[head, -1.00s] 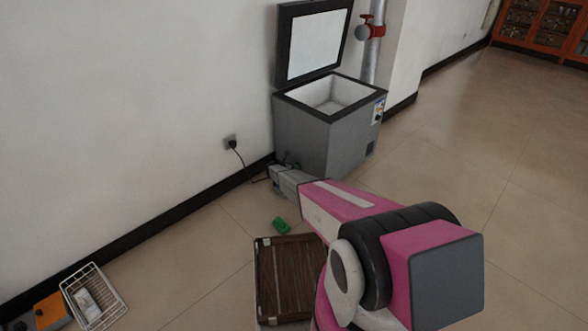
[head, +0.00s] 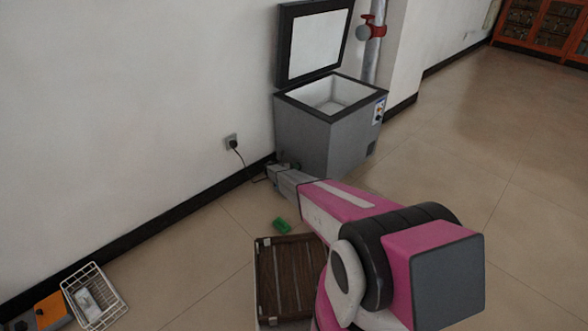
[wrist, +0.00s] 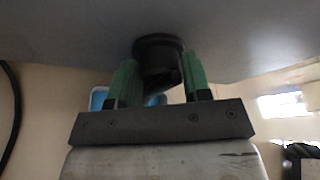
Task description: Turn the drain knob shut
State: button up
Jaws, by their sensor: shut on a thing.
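The drain knob (wrist: 158,62) is a round black knob on the grey side of the chest freezer (head: 300,142), seen close up in the wrist view. My gripper (wrist: 160,82) has its two green fingers on either side of the knob, shut on it. In the head view my gripper (head: 276,173) is at the lower left side of the freezer, and the knob is too small and covered there to make out. The freezer lid (head: 318,45) stands open.
A black power cord runs to a wall socket (head: 231,142). A green object (head: 280,226) lies on the floor beside a brown slatted case (head: 292,275). A white wire basket (head: 94,297) stands at lower left. A pipe with a red valve (head: 372,32) rises behind the freezer. The floor at right is clear.

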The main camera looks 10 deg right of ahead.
jog(key=shift+w+a+f, duration=0.1)
jog(key=shift+w+f, duration=0.05)
jog(key=o, duration=0.9)
jog(key=v, duration=1)
jog(key=shift+a, duration=0.35)
